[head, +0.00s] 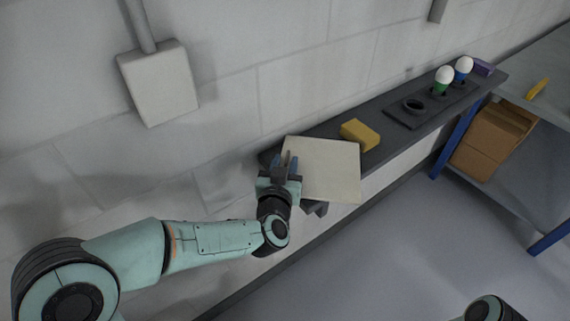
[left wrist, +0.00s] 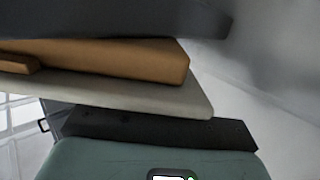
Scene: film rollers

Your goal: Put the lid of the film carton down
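The carton's pale, square lid (head: 325,170) lies about flat at the near end of the dark wall shelf in the head view. My left gripper (head: 286,163) is at the lid's left edge, fingers pointing up along it; its grip is unclear. In the left wrist view the lid (left wrist: 150,92) is a pale plate against a brown slab (left wrist: 110,58), probably the carton, with a small brown tab at its left. A dark bar of my gripper (left wrist: 150,128) runs close along the pale plate. The head view hides the carton under the lid. My right gripper is out of view.
On the shelf (head: 385,147) stand a yellow block (head: 360,134), a dark holder with an empty ring (head: 414,105), green (head: 443,82) and blue (head: 463,68) white-topped pieces, and a purple block (head: 482,67). A table with a cardboard box (head: 490,142) is at right. The wall is close behind.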

